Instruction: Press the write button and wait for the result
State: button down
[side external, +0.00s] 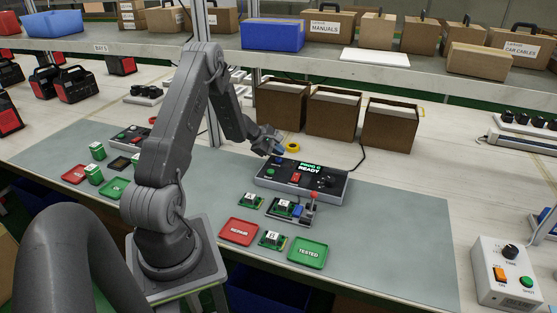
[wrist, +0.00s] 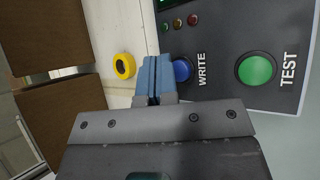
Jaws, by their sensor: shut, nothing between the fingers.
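The programmer box (side external: 322,192) stands on the grey-green mat. Its display (side external: 310,168) shows green text that looks like "PROG C READY". In the wrist view the blue write button (wrist: 182,71) sits beside the word WRITE, and the large green test button (wrist: 256,69) is further right. My gripper (side external: 279,151) is at the back left edge of the box. In the wrist view my gripper's blue fingers (wrist: 152,79) are together and empty, just left of the write button and partly over its edge. I cannot tell whether they touch it.
A yellow tape roll (wrist: 124,66) lies behind the box, near several brown bins (side external: 333,115). In front are a board fixture with a red-knobbed lever (side external: 313,196), a red repair tray (side external: 239,232) and a green tested tray (side external: 307,252). The mat's right part is clear.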

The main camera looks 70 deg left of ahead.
aim_at(278, 160)
dwell(0.8)
jog(key=shift+f, duration=0.4)
jog(key=shift+f, duration=0.45)
dwell(0.7)
jog(key=shift+r, duration=0.85)
jog(key=shift+r, duration=0.1)
jog(key=shift+r, duration=2.4)
